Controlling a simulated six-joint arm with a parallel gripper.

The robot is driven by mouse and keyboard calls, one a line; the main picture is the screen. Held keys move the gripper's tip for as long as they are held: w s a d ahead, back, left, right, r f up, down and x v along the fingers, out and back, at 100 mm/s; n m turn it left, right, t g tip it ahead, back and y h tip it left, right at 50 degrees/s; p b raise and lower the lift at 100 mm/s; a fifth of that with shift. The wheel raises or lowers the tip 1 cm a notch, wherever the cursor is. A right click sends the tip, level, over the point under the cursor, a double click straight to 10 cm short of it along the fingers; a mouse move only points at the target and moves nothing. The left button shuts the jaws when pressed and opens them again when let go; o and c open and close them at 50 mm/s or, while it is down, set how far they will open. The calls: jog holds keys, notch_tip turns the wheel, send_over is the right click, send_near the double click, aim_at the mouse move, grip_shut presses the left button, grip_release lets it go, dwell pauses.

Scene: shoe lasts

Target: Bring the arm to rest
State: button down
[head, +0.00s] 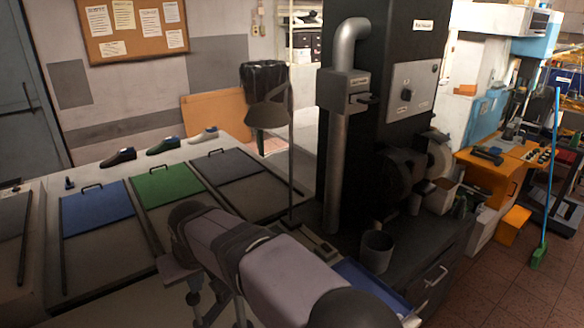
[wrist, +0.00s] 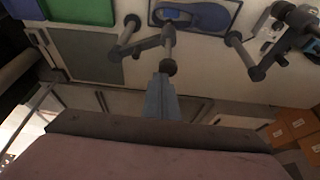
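Three shoe lasts stand in a row on the back of the pale counter in the head view: a dark maroon one (head: 118,157), a green one (head: 163,145) and a whitish one (head: 204,134). In front of them lie a blue lid (head: 97,207), a green lid (head: 167,184) and a grey lid (head: 223,166), each with a handle. My arm reaches over the counter from the bottom. Grey jointed parts show beneath it, and similar parts show in the wrist view, where a blue sole-like shape (wrist: 200,18) lies beyond them. My fingertips cannot be made out clearly, and no held object is evident.
A black machine column with a grey pipe (head: 350,45) stands right of my arm. A dark cup (head: 376,252) and a blue tray (head: 370,286) are close beside the arm. A thin pole with a shade (head: 270,114) rises behind it.

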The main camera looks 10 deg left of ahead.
jog(key=w+d+f+m+h, duration=0.1)
jog(key=d+f+m, duration=0.3)
jog(key=d, duration=1.2)
jog(key=w+d+f+m+h, duration=0.15)
jog(key=d+f, duration=0.35)
jog(key=d, duration=1)
jog(key=s+d+f+m, duration=0.3)
jog(key=s+d+f, duration=0.2)
jog(key=s+d, duration=0.7)
jog(key=s+f+g+b, duration=0.3)
jog(key=s+f+b, duration=0.2)
jog(key=b, duration=0.3)
jog(key=shift+s+d+f+h, duration=0.25)
jog(key=shift+f+h, duration=0.1)
jog(key=shift+f, duration=0.1)
